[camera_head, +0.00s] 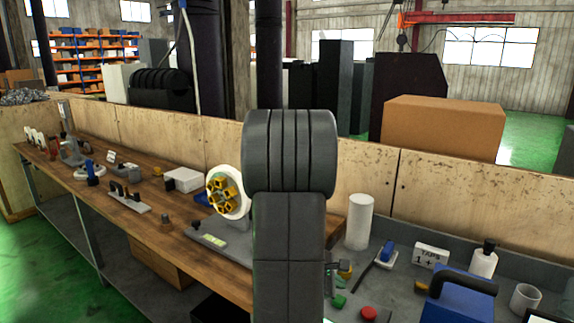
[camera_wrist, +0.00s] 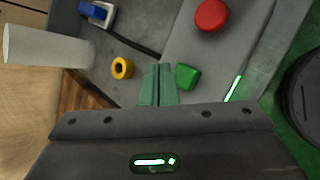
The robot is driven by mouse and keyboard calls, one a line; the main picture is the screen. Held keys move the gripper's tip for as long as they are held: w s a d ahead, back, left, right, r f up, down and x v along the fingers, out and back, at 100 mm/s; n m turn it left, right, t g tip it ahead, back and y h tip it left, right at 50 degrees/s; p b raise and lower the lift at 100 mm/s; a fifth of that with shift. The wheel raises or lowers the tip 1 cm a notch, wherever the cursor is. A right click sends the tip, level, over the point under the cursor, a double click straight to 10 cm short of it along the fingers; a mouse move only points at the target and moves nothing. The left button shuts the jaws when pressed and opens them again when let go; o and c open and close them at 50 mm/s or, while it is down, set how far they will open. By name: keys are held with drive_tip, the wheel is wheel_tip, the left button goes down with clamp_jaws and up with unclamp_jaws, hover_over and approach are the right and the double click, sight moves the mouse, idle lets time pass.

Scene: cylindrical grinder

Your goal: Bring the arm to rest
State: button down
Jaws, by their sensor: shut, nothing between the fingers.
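My gripper shows in the wrist view (camera_wrist: 160,72), its two narrow greenish fingers together with nothing between them. The fingers point over a grey bench surface, between a yellow ring (camera_wrist: 122,68) on the left and a green block (camera_wrist: 187,77) close on the right. I cannot tell the height of the fingertips above the surface. In the head view my dark grey arm stands upright in the middle and hides part of the bench; my fingers are not clear there.
A white cylinder (camera_head: 358,222), a blue-and-white item (camera_head: 387,252), a red button (camera_head: 369,313) and a blue toolbox (camera_head: 462,295) stand right of my arm. A white disc with yellow parts (camera_head: 228,192) is on the left, on the wooden bench (camera_head: 150,218). A panel wall runs behind.

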drive_tip(key=shift+b, duration=0.4)
wheel_tip(320, 180, up, 3)
drive_tip(key=shift+r+p, duration=0.1)
drive_tip(key=shift+p, duration=1.05)
wheel_tip(320, 180, down, 2)
drive_tip(key=shift+s+f+b, duration=0.1)
drive_tip(key=shift+f+b, duration=0.15)
drive_tip(key=shift+b, duration=0.8)
drive_tip(key=shift+p, duration=0.95)
drive_tip(key=shift+p, duration=0.4)
